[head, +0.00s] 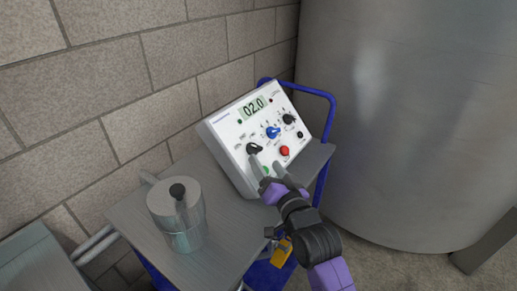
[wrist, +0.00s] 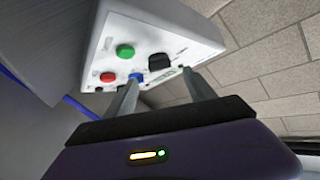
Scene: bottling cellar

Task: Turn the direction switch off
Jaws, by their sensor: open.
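A white control box (head: 225,140) with a tilted front panel stands on a grey cart top. It carries a black knob (head: 254,148) at the left, a blue knob (head: 272,132) in the middle and another black knob (head: 289,118) at the right. The labels are too small to read, so I cannot tell which is the direction switch. My gripper (head: 264,168) is open and empty, close in front of the lower left of the panel. In the wrist view, the left black knob (wrist: 158,62) shows between and beyond my fingertips (wrist: 162,76); contact cannot be told.
A red button (head: 284,151) and a green button (head: 265,170) sit low on the panel near my fingers. A lidded metal can (head: 178,220) stands on the cart (head: 130,222) at left. A large steel tank (head: 410,110) is at right, a block wall (head: 100,90) behind.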

